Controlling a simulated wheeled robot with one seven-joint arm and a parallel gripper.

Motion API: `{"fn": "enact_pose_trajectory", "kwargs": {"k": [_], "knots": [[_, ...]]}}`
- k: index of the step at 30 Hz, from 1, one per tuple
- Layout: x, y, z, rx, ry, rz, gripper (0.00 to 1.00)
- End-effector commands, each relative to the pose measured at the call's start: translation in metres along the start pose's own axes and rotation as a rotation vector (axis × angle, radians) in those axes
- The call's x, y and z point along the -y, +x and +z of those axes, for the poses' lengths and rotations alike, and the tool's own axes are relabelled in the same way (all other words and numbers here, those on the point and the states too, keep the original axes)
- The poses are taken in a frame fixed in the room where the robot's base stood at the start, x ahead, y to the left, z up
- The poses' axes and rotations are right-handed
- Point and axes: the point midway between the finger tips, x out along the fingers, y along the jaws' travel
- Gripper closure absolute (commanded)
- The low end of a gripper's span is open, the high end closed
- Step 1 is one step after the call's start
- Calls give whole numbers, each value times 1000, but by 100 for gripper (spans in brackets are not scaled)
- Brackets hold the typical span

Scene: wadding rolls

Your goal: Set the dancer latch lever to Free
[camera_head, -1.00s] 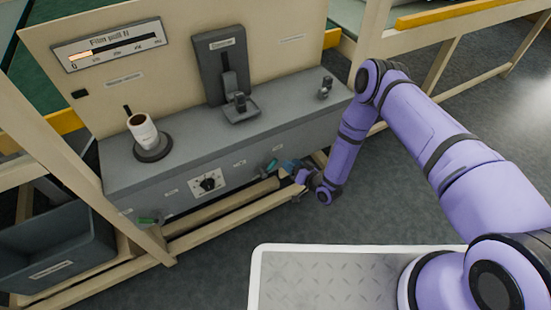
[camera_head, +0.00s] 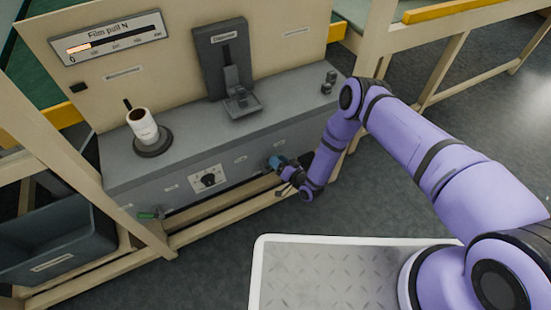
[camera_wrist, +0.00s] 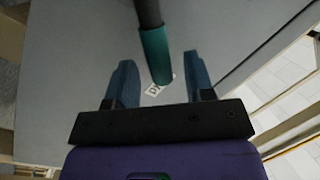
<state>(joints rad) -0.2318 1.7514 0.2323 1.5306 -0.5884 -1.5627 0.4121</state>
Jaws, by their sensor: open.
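The latch lever (camera_wrist: 154,52) has a dark shaft and a teal grip. In the wrist view it comes down from the top and its grip end stands between my gripper's two blue fingers. My gripper (camera_wrist: 160,64) is open, with a gap visible on both sides of the lever. A white label (camera_wrist: 154,90) starting with "D" is partly hidden behind the grip. In the head view my gripper (camera_head: 276,162) is at the right part of the grey cabinet's front face, covering most of the lever. I cannot read the Free marking.
A wooden rail (camera_head: 215,212) runs below. A dark bin (camera_head: 55,235) is at left.

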Motion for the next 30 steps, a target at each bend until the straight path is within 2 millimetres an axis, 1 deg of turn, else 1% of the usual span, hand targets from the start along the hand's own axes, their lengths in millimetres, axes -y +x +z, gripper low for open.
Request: {"fn": "enact_pose_trajectory", "kwargs": {"k": [3, 6, 15, 16, 17, 18, 20, 21, 22, 30], "knots": [[0, 11, 0, -1, -1, 0, 52], [0, 16, 0, 0, 0, 1, 52], [0, 18, 0, 0, 0, 1, 52], [0, 18, 0, 0, 0, 1, 56], [0, 18, 0, 0, 0, 1, 63], [0, 18, 0, 0, 0, 1, 72], [0, 18, 0, 0, 0, 1, 86], [0, 18, 0, 0, 0, 1, 95], [0, 18, 0, 0, 0, 1, 100], [1, 18, 0, 3, -10, 2, 100]]}}
